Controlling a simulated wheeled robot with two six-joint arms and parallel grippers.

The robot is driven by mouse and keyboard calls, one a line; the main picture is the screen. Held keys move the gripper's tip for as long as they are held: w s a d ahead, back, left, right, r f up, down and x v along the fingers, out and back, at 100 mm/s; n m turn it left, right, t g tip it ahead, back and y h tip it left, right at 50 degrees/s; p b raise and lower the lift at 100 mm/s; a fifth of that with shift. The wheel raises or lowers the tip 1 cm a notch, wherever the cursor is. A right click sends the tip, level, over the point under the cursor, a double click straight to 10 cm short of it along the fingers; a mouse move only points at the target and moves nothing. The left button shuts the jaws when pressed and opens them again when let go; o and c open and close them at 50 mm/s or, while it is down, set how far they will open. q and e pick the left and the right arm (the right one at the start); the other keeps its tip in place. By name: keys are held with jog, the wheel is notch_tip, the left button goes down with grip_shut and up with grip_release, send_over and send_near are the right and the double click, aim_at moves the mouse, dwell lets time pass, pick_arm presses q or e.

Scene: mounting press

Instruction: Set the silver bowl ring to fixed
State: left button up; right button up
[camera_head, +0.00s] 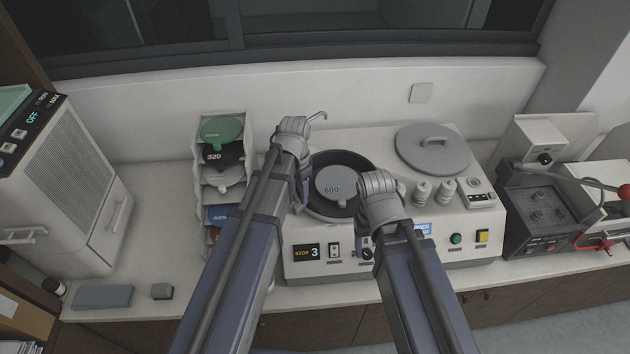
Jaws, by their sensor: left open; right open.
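The round black bowl (352,160) of the white grinding machine sits at the middle of the counter. A grey disc marked 600 (329,181) lies inside it. A thin silver-grey ring (328,219) shows along the bowl's front rim; its setting cannot be read from here. My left gripper (299,190) is open at the bowl's left edge, mostly hidden by its own wrist; I cannot tell whether it touches the ring. My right gripper (367,238) is open at the bowl's front right, above the front panel, largely hidden behind its wrist.
A disc rack (222,172) stands left, a mounting press (543,213) right.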

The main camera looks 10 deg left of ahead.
aim_at(300, 205)
pick_arm(q)
jog(key=shift+w+r, duration=0.45)
jog(key=shift+w, duration=0.15)
pick_arm(e)
jog(key=shift+w+d+r, duration=0.1)
jog(key=shift+d+r, duration=0.15)
jog(key=shift+r, duration=0.1)
pick_arm(q)
jog(key=shift+s+f, duration=0.1)
jog(key=shift+f, duration=0.2)
notch_tip(300, 205, down, 7)
jog(key=b, duration=0.8)
jog(key=shift+f, duration=0.2)
pick_arm(e)
notch_tip(300, 205, down, 8)
pick_arm(q)
jog(key=shift+c, duration=0.4)
pick_arm(e)
jog(key=shift+r, duration=0.15)
pick_arm(q)
grip_shut()
